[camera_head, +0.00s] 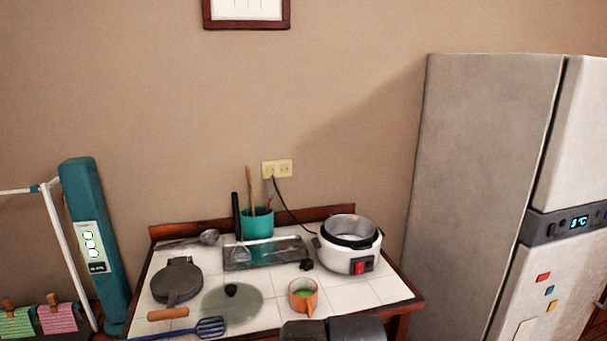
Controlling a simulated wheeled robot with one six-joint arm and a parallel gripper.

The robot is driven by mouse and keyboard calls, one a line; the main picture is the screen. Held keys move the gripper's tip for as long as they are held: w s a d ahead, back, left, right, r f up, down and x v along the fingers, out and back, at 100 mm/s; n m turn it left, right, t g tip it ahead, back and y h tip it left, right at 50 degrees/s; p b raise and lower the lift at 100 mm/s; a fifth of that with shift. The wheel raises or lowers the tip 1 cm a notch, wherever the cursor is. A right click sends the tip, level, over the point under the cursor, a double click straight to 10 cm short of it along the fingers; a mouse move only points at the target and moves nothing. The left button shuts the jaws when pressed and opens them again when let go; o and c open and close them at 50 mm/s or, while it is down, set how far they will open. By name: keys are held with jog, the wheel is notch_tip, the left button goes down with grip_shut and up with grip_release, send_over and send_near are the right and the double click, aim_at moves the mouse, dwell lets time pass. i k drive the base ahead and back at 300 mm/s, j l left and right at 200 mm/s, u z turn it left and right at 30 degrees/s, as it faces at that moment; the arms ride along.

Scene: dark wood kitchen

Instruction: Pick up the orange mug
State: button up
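The orange mug (303,299) stands upright near the front edge of the white-tiled table, right of centre, with its handle toward the front. Something green shows inside it. Dark grey parts of my arm rise at the bottom edge of the picture, just below and to the right of the mug. No gripper fingers can be made out. Nothing is seen touching the mug.
A rice cooker (347,257) stands behind the mug on the right. A glass lid (222,303) lies left of it, with a blue spatula (208,328) in front. A metal tray (240,262) and teal utensil holder (257,229) are behind. A fridge (480,190) stands right.

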aim_at(302, 291)
jog(key=l, duration=0.2)
jog(key=i+j+z, duration=0.15)
jog(key=j+z, duration=0.25)
jog(key=j, duration=0.55)
jog(key=j+z, duration=0.4)
jog(key=j, duration=0.5)
